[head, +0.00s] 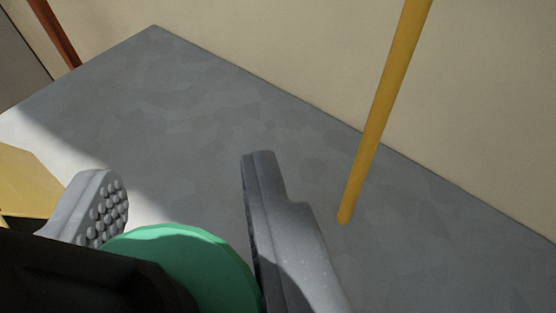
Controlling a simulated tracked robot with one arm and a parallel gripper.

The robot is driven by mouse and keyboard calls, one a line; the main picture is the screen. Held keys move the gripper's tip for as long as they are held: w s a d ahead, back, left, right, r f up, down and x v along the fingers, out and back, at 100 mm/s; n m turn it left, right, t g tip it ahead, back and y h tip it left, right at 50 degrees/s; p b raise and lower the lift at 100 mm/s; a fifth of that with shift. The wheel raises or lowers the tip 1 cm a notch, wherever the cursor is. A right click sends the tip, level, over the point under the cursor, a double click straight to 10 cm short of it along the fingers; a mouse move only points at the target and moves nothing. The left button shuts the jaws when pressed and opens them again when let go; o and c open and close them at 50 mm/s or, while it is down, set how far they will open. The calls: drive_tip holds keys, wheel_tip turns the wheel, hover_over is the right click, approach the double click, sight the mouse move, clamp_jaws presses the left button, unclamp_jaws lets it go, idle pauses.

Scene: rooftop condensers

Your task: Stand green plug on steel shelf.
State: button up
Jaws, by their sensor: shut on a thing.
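The green plug (185,258) shows as a round green shape at the bottom of the head view, between the two grey fingers of my gripper (185,215). My gripper is shut on it. The lower part of the plug is hidden by a dark part in front and by the frame edge. The steel shelf (230,110) is a flat grey mottled surface that fills the middle of the view beyond the fingers. I cannot tell whether the plug touches the shelf.
A yellow pole (385,105) slants down at the right and ends over the shelf. A beige wall (480,110) runs behind the shelf. A reddish-brown bar (55,35) is at the top left. A yellow object (25,180) is at the left edge. The shelf's middle is bare.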

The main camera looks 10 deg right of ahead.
drive_tip(key=shift+w+d+f, duration=0.2)
drive_tip(key=shift+w, duration=0.1)
wheel_tip(320, 180, down, 3)
drive_tip(key=shift+f+b, duration=0.2)
drive_tip(key=shift+b, duration=0.25)
drive_tip(key=o, duration=1.2)
drive_tip(key=shift+r, duration=0.1)
drive_tip(key=shift+s, duration=0.1)
drive_tip(key=p+v, duration=0.1)
drive_tip(key=v, duration=1.1)
drive_tip(key=s+d+r+m+t+h, duration=0.1)
drive_tip(key=s+r, duration=0.1)
drive_tip(key=r, duration=1)
drive_tip(key=s+d+r+h, duration=0.1)
drive_tip(key=s+r, duration=0.1)
drive_tip(key=r, duration=1)
drive_tip(key=shift+m+t, duration=0.4)
drive_tip(key=shift+t, duration=0.1)
drive_tip(key=s+a+r, duration=0.1)
drive_tip(key=s+r, duration=0.2)
drive_tip(key=r, duration=0.2)
drive_tip(key=s+a+r, duration=0.2)
drive_tip(key=s+r, duration=0.2)
drive_tip(key=r, duration=0.1)
drive_tip(key=s+a+r, duration=0.1)
drive_tip(key=s+r, duration=0.2)
drive_tip(key=r, duration=0.2)
drive_tip(key=shift+s+a+r, duration=0.15)
drive_tip(key=shift+s+a, duration=0.1)
drive_tip(key=shift+s, duration=0.05)
